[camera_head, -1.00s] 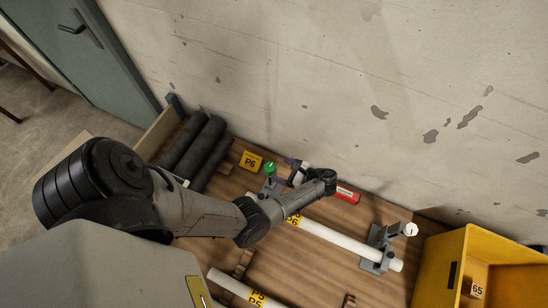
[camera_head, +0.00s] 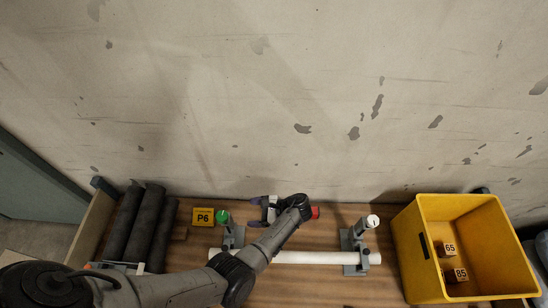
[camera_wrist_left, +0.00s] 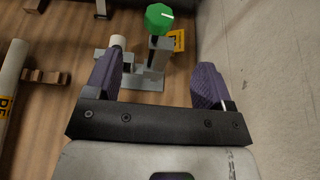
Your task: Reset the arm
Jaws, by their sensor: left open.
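My left arm reaches in from the lower left in the head view. Its gripper (camera_head: 266,209) is over the back of the bench, between the green knob (camera_head: 222,217) and a red object (camera_head: 315,212) partly hidden by my wrist. In the left wrist view the purple-padded fingers (camera_wrist_left: 157,82) stand wide apart with nothing held between them. The green knob (camera_wrist_left: 159,18) on its grey stand (camera_wrist_left: 133,83) shows ahead of them. A white pipe (camera_head: 315,257) lies across grey supports, its left part hidden by my arm. My right gripper is not in view.
A yellow bin (camera_head: 411,264) with blocks marked 65 (camera_head: 447,249) and 85 (camera_head: 455,275) stands at right. Dark cylinders (camera_head: 145,228) lie at left beside a yellow P6 sign (camera_head: 203,217). The wall (camera_head: 270,100) rises close behind the bench.

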